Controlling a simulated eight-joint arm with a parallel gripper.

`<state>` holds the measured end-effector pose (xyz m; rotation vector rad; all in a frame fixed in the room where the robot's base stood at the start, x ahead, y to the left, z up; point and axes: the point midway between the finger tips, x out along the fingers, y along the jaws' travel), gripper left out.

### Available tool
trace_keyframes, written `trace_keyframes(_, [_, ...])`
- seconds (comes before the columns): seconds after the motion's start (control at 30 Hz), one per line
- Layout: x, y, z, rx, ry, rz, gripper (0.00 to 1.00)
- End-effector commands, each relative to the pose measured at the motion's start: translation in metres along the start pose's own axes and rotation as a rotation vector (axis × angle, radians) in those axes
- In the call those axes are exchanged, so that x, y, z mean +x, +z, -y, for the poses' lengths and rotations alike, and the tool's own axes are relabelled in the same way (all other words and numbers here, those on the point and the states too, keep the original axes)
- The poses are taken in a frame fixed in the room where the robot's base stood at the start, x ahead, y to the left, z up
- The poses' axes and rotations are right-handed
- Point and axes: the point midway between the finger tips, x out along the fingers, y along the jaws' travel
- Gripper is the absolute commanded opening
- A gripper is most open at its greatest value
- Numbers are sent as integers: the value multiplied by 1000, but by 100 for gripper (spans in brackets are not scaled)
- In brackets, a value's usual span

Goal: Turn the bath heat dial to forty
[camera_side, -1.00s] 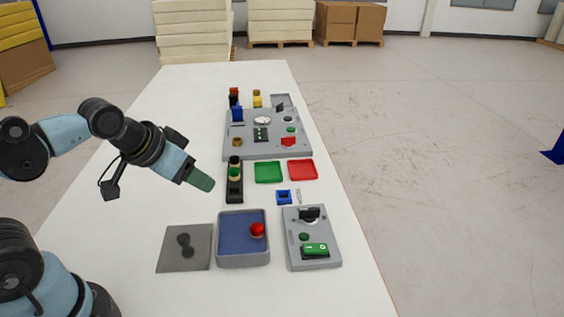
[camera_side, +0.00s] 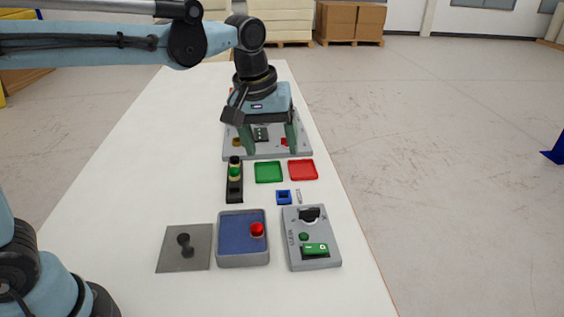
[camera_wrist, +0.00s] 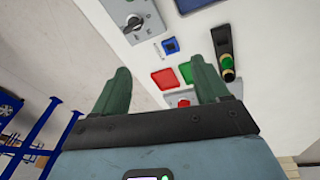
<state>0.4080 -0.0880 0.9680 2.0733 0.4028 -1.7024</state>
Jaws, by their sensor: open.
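A black dial (camera_side: 309,213) sits at the top of the grey front-right panel (camera_side: 327,240). It also shows at the top of the wrist view (camera_wrist: 134,22) with small marks around it, too small to read. I cannot tell whether this is the bath heat dial. My gripper (camera_side: 270,150) points down with its two green fingers apart, empty, over the near part of the larger grey panel (camera_side: 231,152). It is farther back along the table than the black dial and apart from it. My arm hides much of the larger panel.
A green tray (camera_side: 268,172), a red tray (camera_side: 303,169), a blue block (camera_side: 283,197) and a black holder (camera_side: 235,192) lie between the panels. A blue-lined box (camera_side: 237,250) with a red ball-like thing stands at the front. The table's left side is bare.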

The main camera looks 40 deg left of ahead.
Motion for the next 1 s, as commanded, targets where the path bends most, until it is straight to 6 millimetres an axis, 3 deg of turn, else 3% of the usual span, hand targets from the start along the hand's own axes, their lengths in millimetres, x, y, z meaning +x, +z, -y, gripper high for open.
trace_keyframes(0.2, [23, -7, -48, -155, -87, 92, 74])
trace_keyframes(0.4, [39, -5, -70, -247, -148, 132, 74])
trace_keyframes(0.67, [53, -3, -74, -272, -163, 139, 74])
trace_keyframes(1.0, [108, 6, -65, -271, -162, 137, 74])
